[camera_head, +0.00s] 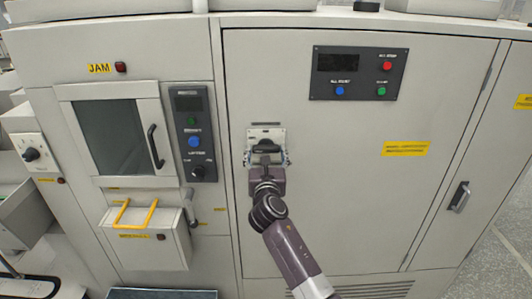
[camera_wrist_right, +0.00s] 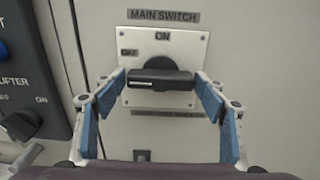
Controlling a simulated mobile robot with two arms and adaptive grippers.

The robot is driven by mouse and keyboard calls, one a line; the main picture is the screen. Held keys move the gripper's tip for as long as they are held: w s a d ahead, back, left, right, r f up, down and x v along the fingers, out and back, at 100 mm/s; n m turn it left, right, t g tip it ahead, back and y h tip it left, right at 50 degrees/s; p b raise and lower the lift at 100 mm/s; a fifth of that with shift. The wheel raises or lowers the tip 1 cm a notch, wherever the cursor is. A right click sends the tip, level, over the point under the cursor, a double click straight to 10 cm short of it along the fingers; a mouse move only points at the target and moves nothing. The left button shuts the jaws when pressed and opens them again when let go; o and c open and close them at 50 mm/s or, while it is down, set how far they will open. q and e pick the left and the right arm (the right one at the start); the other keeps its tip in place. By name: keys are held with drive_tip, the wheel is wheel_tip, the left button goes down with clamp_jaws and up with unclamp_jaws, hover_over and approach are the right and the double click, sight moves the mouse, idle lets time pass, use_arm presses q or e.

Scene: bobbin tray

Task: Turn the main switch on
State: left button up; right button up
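The main switch (camera_wrist_right: 160,79) is a black rotary handle on a pale plate (camera_wrist_right: 187,49), under a "MAIN SWITCH" label on the cabinet door. Its bar lies horizontal, with its left end toward the OFF mark; the ON mark is above it. In the head view the plate (camera_head: 265,132) shows just above my right gripper (camera_head: 267,157). In the right wrist view my right gripper (camera_wrist_right: 161,86) is open, with its blue-padded fingers on either side of the bar, close to its ends. I cannot tell whether they touch it. My left gripper is out of view.
A button panel (camera_head: 357,74) is above right. A yellow handle (camera_head: 135,215) projects from a box at lower left.

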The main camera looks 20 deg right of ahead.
drive_tip(key=c, duration=0.7)
drive_tip(key=shift+m, duration=0.4)
drive_tip(key=m+b, duration=0.1)
drive_tip(key=m, duration=0.2)
drive_tip(key=shift+f+m, duration=0.1)
drive_tip(key=shift+m, duration=0.3)
drive_tip(key=m+b, duration=0.1)
drive_tip(key=m, duration=0.2)
drive_tip(key=shift+m+b, duration=0.3)
drive_tip(key=m+b, duration=0.2)
drive_tip(key=m, duration=0.3)
drive_tip(key=m+b, duration=0.2)
drive_tip(key=m, duration=0.2)
drive_tip(key=shift+m, duration=0.5)
